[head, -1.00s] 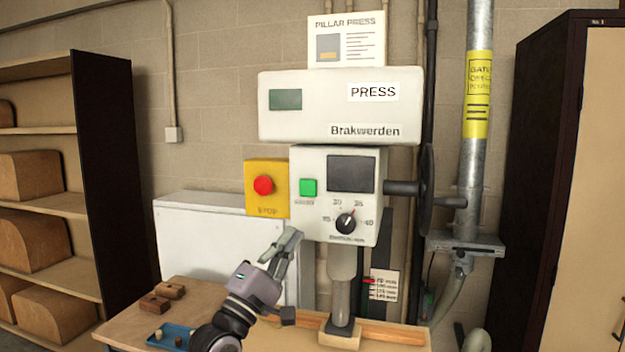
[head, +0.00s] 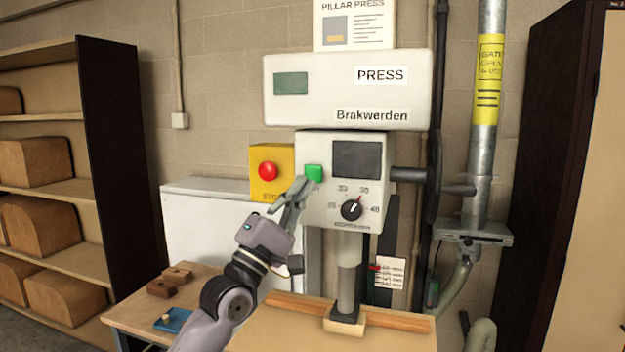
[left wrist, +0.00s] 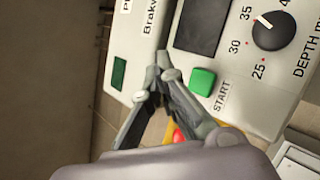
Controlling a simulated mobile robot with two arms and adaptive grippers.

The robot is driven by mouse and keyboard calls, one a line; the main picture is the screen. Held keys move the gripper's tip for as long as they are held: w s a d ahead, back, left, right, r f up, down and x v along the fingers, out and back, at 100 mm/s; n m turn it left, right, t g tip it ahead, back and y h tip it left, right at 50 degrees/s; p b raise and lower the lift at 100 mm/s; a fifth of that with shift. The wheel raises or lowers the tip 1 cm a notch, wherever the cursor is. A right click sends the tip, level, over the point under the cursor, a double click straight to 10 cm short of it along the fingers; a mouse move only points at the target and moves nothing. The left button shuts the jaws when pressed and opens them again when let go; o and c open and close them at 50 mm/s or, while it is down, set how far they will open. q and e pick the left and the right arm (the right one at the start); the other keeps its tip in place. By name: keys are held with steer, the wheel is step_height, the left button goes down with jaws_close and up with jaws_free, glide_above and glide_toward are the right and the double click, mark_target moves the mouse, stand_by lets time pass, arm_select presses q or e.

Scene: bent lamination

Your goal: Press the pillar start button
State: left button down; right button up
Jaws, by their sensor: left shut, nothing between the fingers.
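The green start button (head: 314,173) is on the upper left of the white control panel (head: 372,208) of the pillar press. It also shows in the left wrist view (left wrist: 203,81), with the word START beside it. My left gripper (head: 301,181) is shut and empty, its fingertips just left of and slightly below the button in the head view. In the left wrist view the fingertips (left wrist: 163,75) are beside the button. I cannot tell whether they touch the panel. My right gripper is not in view.
The red stop button (head: 268,171) on its yellow box is close to the left of the start button. A depth dial (head: 352,209) is below right. The press table (head: 335,330), a handwheel (head: 434,188) and a wooden bench with blocks (head: 162,287) are around.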

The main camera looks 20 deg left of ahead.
mark_target(313, 173)
arm_select(q)
steer(key=w+b, duration=0.3)
steer(key=w, duration=0.3)
steer(key=shift+w, duration=0.3)
steer(key=shift+d+f+b, duration=0.1)
steer(key=shift+b, duration=0.2)
stand_by(0.9)
steer(key=shift+w, duration=0.4)
steer(key=shift+w+b, duration=0.45)
steer(key=shift+b, duration=0.1)
stand_by(0.4)
steer(key=shift+s, duration=0.2)
steer(key=shift+s+p, duration=0.35)
steer(key=shift+s, duration=0.35)
